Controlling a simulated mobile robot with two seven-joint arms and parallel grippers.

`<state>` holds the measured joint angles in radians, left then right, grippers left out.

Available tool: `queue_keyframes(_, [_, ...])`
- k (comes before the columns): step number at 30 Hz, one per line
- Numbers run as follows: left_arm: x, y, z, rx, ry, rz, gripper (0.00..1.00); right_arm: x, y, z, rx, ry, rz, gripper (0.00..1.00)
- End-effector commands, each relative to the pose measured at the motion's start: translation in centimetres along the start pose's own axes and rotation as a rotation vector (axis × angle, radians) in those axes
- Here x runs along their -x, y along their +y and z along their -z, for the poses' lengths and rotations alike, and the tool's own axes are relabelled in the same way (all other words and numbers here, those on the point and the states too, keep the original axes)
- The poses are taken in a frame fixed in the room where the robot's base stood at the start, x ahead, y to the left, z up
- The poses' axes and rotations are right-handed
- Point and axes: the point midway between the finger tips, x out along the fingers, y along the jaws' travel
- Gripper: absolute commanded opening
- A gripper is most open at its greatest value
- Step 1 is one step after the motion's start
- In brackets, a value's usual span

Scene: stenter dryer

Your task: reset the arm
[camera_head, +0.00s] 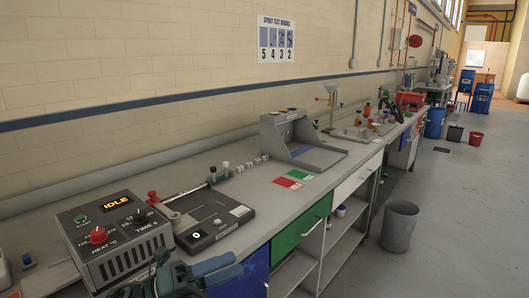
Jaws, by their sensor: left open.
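My left gripper (196,275) shows at the bottom edge, dark with blue parts, in front of the bench edge. It is open, and I see nothing held in it. Part of it is cut off by the frame. Just behind it stands the grey dryer control box (121,244), with an IDLE display, a green start button, a red heat knob and a dark time knob. My right gripper is not in view.
A dark flat device (210,219) lies right of the control box. The long bench (256,208) carries a grey sloped unit (302,142), red and green cards, and several small bottles. A grey bin (399,226) stands on open floor (462,215) at right.

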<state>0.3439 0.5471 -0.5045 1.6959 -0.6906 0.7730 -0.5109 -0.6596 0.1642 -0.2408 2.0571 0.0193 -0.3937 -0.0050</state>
Motion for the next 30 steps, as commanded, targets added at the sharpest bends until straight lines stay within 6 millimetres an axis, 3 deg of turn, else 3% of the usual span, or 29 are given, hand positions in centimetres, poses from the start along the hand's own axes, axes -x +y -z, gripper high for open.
queue_keyframes(4, [2.3, 3.5, 2.1, 0.492, -0.395, 0.014, 0.54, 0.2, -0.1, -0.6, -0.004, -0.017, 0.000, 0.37])
queue_keyframes(8, [6.6, 7.8, 5.4, 0.928, -0.741, -0.010, 0.54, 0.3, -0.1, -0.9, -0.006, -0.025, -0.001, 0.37])
queue_keyframes(12, [12.2, 11.9, 11.8, 1.378, -1.104, -0.061, 0.54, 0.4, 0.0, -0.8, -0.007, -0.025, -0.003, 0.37])
queue_keyframes(15, [15.3, 13.5, 16.7, 1.616, -1.304, -0.097, 0.54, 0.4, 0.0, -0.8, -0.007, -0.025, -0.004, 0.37])
queue_keyframes(18, [17.3, 14.0, 20.3, 1.771, -1.440, -0.125, 0.54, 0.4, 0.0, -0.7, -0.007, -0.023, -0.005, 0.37])
queue_keyframes(21, [18.3, 14.2, 22.5, 1.856, -1.516, -0.142, 0.54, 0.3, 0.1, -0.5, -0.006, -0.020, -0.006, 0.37])
queue_keyframes(30, [18.6, 14.2, 23.2, 1.882, -1.540, -0.148, 0.54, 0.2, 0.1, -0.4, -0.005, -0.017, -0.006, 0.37])
